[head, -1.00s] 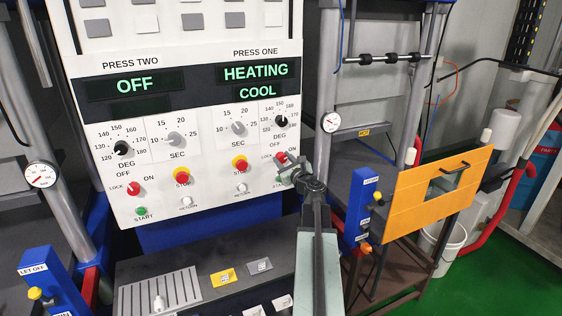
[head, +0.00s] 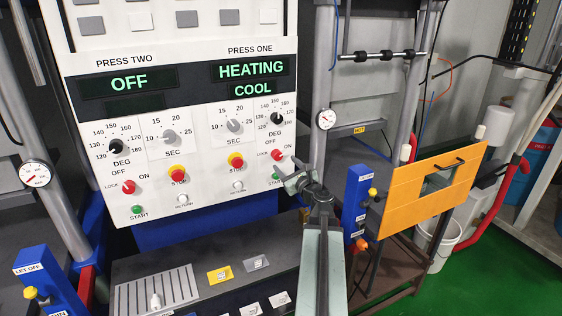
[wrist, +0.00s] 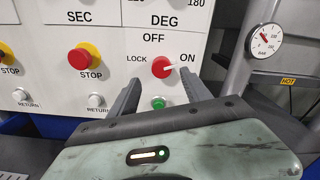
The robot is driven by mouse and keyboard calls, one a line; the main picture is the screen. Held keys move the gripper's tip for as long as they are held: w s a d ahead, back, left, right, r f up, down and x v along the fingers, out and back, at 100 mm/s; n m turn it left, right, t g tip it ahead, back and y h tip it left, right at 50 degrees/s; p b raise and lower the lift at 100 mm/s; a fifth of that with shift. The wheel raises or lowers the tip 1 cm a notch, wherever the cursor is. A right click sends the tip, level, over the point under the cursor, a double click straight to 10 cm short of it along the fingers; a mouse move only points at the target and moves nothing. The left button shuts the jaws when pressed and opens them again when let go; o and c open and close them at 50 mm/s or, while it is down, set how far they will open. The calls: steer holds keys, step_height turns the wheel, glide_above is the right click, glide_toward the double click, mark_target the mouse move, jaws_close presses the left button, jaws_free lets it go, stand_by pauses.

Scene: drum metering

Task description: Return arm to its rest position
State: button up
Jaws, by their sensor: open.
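My gripper (head: 294,179) is open and empty in front of the lower right of the white control panel (head: 210,187). In the wrist view my gripper's fingers (wrist: 165,85) stand apart below and either side of press one's red rotary switch (wrist: 162,67), with the green start button (wrist: 158,103) between them. The switch's white pointer is turned towards ON. In the head view this red switch (head: 276,154) is just above left of the gripper. I cannot tell whether the fingers touch the panel. The press one display (head: 251,68) reads HEATING and COOL; press two's display (head: 129,84) reads OFF.
A dark bench (head: 210,262) with labelled plates and a ribbed plate (head: 157,291) lies below the panel. Green floor (head: 480,270) is clear at lower right.

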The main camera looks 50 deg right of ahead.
steer(key=shift+s, duration=0.2)
steer(key=w+a+f+n+g+y, duration=0.2)
steer(key=w+a+f+n+y, duration=0.15)
steer(key=a+n, duration=0.45)
steer(key=w+a+f+n+g+y, duration=0.1)
steer(key=w+a+f+n+y, duration=0.25)
steer(key=a, duration=0.85)
steer(key=w+a+f+n+g+y, duration=0.2)
steer(key=w+a+f+n+y, duration=0.25)
steer(key=a, duration=0.65)
steer(key=s+a+f+n+g, duration=0.2)
steer(key=a+f+n+g, duration=0.35)
steer(key=a+n, duration=0.55)
steer(key=s+a+f+n+g+h, duration=0.4)
steer(key=s+a+f+n+g, duration=0.2)
steer(key=s+a+n, duration=0.4)
steer(key=shift+s+a+f+h, duration=0.15)
steer(key=shift+a+f+h, duration=0.25)
steer(key=shift+a, duration=0.2)
steer(key=shift+c, duration=0.3)
